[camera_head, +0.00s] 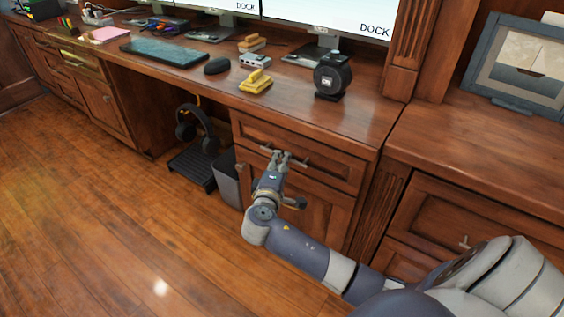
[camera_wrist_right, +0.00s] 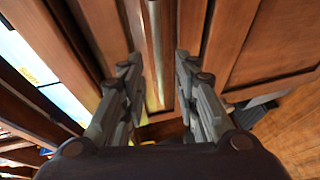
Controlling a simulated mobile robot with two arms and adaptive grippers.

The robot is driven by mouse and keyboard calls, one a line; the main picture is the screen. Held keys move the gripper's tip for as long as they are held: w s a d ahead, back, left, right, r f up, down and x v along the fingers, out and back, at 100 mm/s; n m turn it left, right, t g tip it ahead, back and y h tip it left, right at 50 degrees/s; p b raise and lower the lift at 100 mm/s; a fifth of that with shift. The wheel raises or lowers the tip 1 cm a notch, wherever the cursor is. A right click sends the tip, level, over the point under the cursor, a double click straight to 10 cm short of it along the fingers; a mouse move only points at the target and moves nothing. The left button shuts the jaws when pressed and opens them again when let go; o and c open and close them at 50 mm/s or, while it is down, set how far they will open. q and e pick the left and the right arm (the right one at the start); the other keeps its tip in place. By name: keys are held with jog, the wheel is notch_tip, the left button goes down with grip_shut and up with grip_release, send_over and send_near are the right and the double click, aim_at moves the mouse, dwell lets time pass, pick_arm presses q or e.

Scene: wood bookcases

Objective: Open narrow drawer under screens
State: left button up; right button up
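The narrow drawer (camera_head: 330,167) is a wood front with a horizontal bar handle (camera_head: 301,161), just below the desktop and under the screens (camera_head: 330,14). It looks shut. My right gripper (camera_head: 282,155) is at the middle of this handle in the head view. In the right wrist view its two fingers (camera_wrist_right: 158,62) are spread apart, with the metal handle bar (camera_wrist_right: 155,40) running between them. A gap shows on both sides of the bar; contact is not clear. My left gripper is not in view.
A cupboard door (camera_head: 325,215) is below the drawer, partly behind my right arm. A dark bin (camera_head: 227,178) and headphones on a stand (camera_head: 190,125) are to the left. A round black device (camera_head: 332,76) stands on the desktop (camera_head: 295,105). The wood floor (camera_head: 130,220) in front is clear.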

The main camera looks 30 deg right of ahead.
jog(key=shift+x, duration=1.45)
grip_shut()
jog(key=shift+a, duration=0.1)
